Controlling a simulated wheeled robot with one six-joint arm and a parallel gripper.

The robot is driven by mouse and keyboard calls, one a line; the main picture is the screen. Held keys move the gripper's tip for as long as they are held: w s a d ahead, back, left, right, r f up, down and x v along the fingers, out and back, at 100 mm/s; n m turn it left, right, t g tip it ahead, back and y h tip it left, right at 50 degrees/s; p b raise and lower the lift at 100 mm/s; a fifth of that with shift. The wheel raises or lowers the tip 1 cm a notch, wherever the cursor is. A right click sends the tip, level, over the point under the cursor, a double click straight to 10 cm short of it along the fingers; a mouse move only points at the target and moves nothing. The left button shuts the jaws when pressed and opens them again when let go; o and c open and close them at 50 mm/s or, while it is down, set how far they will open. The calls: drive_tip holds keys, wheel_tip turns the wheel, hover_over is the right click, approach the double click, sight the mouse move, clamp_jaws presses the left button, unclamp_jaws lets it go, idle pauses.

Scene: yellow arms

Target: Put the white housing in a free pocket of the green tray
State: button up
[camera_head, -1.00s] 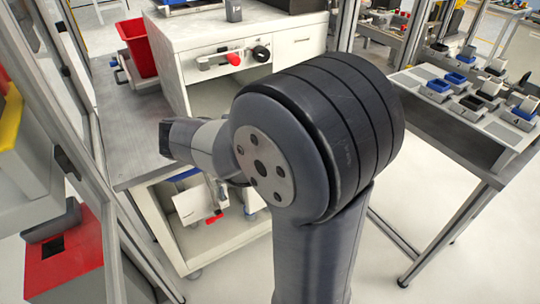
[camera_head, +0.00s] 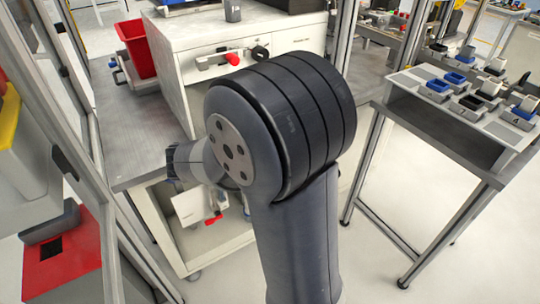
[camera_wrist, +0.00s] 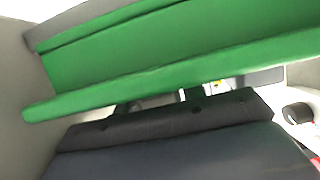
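A large green surface with a raised lip, probably the green tray (camera_wrist: 150,58), fills the upper part of the wrist view very close up. Its pockets do not show there, and I do not see it in the head view. A dark grey body crosses the bottom of the wrist view; I cannot tell whether it is part of my gripper. In the head view, the dark end of my arm, with my gripper (camera_head: 184,163), shows left of my big elbow joint, over the grey bench edge. Its fingertips are hidden. I cannot pick out the white housing for certain.
A table (camera_head: 450,125) at right carries several grey holders with blue, black and white parts. A white cabinet (camera_head: 235,45) and a red bin (camera_head: 136,45) stand behind. The grey bench (camera_head: 125,130) is at left. A red box (camera_head: 62,255) is at lower left.

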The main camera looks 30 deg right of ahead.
drive_tip(key=o, duration=0.3)
drive_tip(key=shift+r, duration=0.15)
drive_tip(key=v, duration=1.2)
drive_tip(key=shift+b, duration=0.45)
